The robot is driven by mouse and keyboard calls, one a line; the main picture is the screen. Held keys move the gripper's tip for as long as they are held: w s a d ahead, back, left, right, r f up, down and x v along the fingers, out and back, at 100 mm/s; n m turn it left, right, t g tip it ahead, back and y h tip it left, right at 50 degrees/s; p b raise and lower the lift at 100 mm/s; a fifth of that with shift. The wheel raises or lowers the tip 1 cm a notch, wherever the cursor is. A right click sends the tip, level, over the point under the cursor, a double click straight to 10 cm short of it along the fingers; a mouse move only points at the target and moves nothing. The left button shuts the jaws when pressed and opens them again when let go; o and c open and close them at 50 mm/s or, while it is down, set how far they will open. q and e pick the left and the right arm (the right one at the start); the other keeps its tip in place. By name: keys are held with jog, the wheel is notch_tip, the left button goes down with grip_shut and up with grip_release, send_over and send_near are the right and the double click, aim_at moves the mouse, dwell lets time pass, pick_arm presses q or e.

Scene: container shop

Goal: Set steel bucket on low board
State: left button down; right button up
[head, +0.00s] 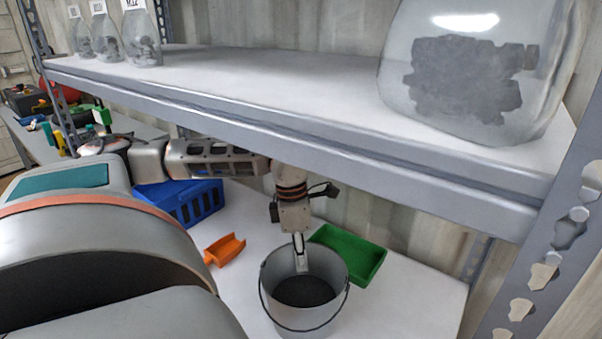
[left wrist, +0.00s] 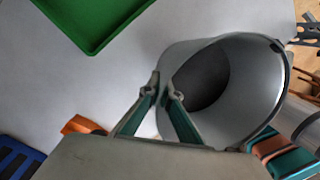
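The grey steel bucket (head: 330,277) stands upright over the white low board (head: 420,303), below a higher shelf. It also shows in the left wrist view (left wrist: 255,100), with its open mouth and dark inside. My left gripper (head: 301,265) reaches down to the bucket's far rim. In the left wrist view the two fingertips (left wrist: 163,86) come close together on either side of the bucket's wall, pinching it. I cannot tell whether the bucket's base touches the board. My right gripper is not in view.
A green tray (head: 352,254) lies just behind the bucket. The upper shelf (head: 270,85) holds clear bags and overhangs the board. Bare board shows right of the bucket.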

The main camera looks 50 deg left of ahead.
pick_arm(q)
jog(key=c, duration=2.3)
grip_release()
jog(key=shift+s+a+r, duration=0.1)
jog(key=shift+a+r, duration=0.1)
jog(key=shift+r, duration=1.05)
jog(key=shift+w+a+r, duration=0.1)
jog(key=shift+a+r, duration=0.1)
jog(key=shift+r, duration=1.05)
jog(key=shift+s+a+r, duration=0.1)
jog(key=shift+a+r, duration=0.1)
jog(key=shift+r, duration=1.05)
